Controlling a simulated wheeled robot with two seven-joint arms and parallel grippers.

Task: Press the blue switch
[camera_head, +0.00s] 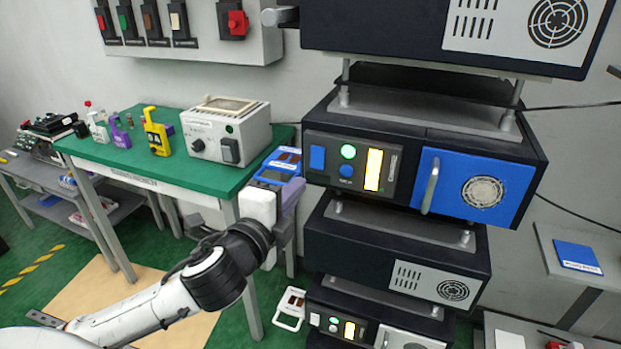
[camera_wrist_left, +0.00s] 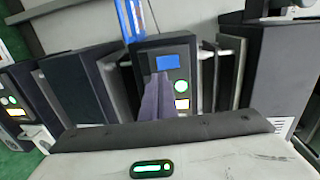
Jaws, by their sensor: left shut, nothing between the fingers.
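The blue switch (camera_head: 317,157) is a flat blue rectangle at the left end of the dark control panel on the middle rack unit. It also shows in the left wrist view (camera_wrist_left: 168,62), at the top of the panel. On the same panel are a round green button (camera_head: 348,151), a round blue knob (camera_head: 346,171) and a lit yellow screen (camera_head: 373,169). My left gripper (camera_head: 296,186) is shut and empty, just left of the panel and slightly below the blue switch. In the left wrist view its fingers (camera_wrist_left: 158,97) overlap the panel below the switch. Contact cannot be told.
A blue door (camera_head: 474,188) with a grey handle (camera_head: 431,186) is right of the panel. A blue device (camera_head: 280,163) shows just behind my left gripper. A green table (camera_head: 120,165) with a grey box (camera_head: 228,130) stands to the left. Rack units lie above and below.

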